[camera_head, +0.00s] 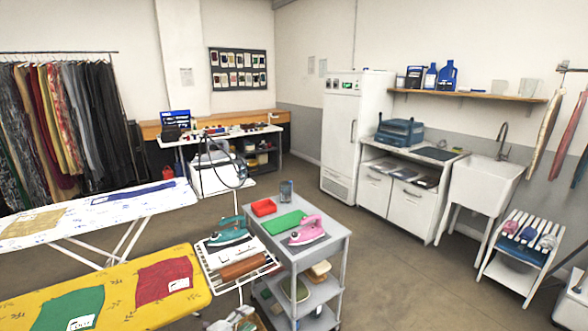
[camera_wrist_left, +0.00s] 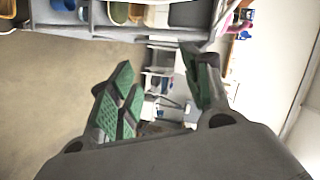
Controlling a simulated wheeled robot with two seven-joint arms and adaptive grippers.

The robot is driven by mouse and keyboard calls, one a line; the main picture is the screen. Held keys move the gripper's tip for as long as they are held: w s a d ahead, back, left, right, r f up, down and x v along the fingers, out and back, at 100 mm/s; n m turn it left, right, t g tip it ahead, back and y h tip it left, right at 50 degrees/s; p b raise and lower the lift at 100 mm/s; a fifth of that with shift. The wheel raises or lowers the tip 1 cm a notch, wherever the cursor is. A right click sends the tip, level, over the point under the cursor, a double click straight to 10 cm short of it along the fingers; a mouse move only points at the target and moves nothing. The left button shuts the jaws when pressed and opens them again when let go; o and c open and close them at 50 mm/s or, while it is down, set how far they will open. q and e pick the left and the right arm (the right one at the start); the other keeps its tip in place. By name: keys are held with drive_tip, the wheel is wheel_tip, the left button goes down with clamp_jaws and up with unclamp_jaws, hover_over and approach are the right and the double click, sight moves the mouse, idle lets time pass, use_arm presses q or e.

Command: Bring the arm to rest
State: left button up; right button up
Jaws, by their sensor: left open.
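My left gripper (camera_wrist_left: 160,92) shows in the left wrist view, its green-padded fingers spread wide apart. Nothing is between the fingers. That view is turned on its side, with the floor at the left. The grey trolley (camera_wrist_left: 110,32) runs along its top edge, apart from the fingers. I cannot make out either gripper in the head view.
In the head view the grey trolley (camera_head: 333,243) carries a pink iron (camera_head: 307,231), a green mat (camera_head: 283,222) and a red tray (camera_head: 263,207). Ironing boards (camera_head: 120,262) stand at the left. A white sink (camera_head: 483,184) stands at the right. Floor (camera_head: 400,275) right of the trolley is clear.

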use_arm(q)
drive_tip(key=s+a+f+n+g+y, duration=0.2)
drive_tip(key=s+a+f+n+y, duration=0.3)
drive_tip(key=s+f, duration=0.75)
drive_tip(key=s+a+f+n+g+y, duration=0.1)
drive_tip(key=s+a+f+n+y, duration=0.2)
drive_tip(key=s+a+f+n, duration=0.85)
drive_tip(key=s+d+f+n+g, duration=0.1)
drive_tip(key=s+f, duration=0.4)
drive_tip(key=s, duration=0.6)
drive_tip(key=s+d+f+g+y, duration=0.1)
drive_tip(key=s+f+g, duration=0.3)
drive_tip(key=s, duration=0.7)
drive_tip(key=s+d+f+n+g, duration=0.1)
drive_tip(key=s+d+f+g, duration=0.1)
drive_tip(key=s+f, duration=0.5)
drive_tip(key=s, duration=0.4)
drive_tip(key=shift+s+d+f+n+g+y, duration=0.2)
drive_tip(key=shift+s+f+n+g+y, duration=0.15)
drive_tip(key=shift+s+f+g+y, duration=0.05)
use_arm(e)
drive_tip(key=shift+w, duration=0.6)
drive_tip(key=shift+s, duration=0.15)
